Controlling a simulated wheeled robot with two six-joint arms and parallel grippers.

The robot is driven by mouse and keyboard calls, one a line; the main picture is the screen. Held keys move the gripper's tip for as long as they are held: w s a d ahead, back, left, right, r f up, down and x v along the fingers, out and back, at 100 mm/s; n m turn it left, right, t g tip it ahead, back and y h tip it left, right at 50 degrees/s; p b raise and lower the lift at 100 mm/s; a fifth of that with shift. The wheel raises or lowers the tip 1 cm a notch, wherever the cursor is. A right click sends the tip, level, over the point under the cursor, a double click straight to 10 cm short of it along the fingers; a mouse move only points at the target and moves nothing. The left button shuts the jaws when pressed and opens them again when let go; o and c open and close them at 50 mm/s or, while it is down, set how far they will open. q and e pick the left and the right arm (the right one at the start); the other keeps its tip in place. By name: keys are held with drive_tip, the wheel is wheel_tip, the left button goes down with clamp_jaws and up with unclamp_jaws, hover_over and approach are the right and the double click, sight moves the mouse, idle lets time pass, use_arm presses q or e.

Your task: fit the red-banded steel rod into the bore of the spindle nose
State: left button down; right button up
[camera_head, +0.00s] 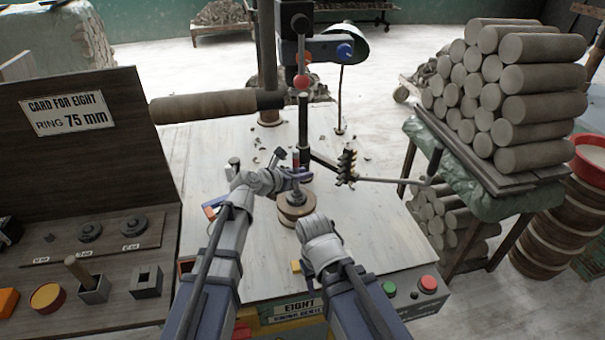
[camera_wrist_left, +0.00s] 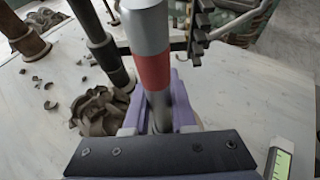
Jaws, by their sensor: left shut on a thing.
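The steel rod with a red band (camera_wrist_left: 153,70) stands upright in the left wrist view, with my left gripper (camera_wrist_left: 160,118) shut on its lower part, below the band. In the head view the rod (camera_head: 296,160) is small and my left gripper (camera_head: 297,174) holds it over the middle of the bench. A round brown block with a metal top (camera_head: 296,206) sits just below the gripper. I cannot tell for sure whether it is the spindle nose, and no bore shows. My right arm (camera_head: 322,248) is at the lower centre; its fingers are hidden.
A dark post with a red ball (camera_head: 301,82) rises behind the rod. A jointed arm with black clamps (camera_head: 346,166) is to its right. Scraps of clay trimmings (camera_wrist_left: 100,110) lie behind the gripper. A dark rack (camera_head: 80,235) stands left; stacked clay cylinders (camera_head: 540,80) stand right.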

use_arm(q)
drive_tip(key=shift+f+b, duration=0.5)
drive_tip(key=shift+f, duration=0.05)
drive_tip(key=c, duration=0.7)
unclamp_jaws()
drive_tip(key=shift+o, duration=0.2)
drive_tip(key=shift+s, duration=0.1)
drive_tip(key=p+v, duration=0.3)
drive_tip(key=v, duration=0.4)
drive_tip(key=shift+s+a, duration=0.2)
drive_tip(key=shift+a, duration=0.05)
drive_tip(key=shift+s, duration=0.1)
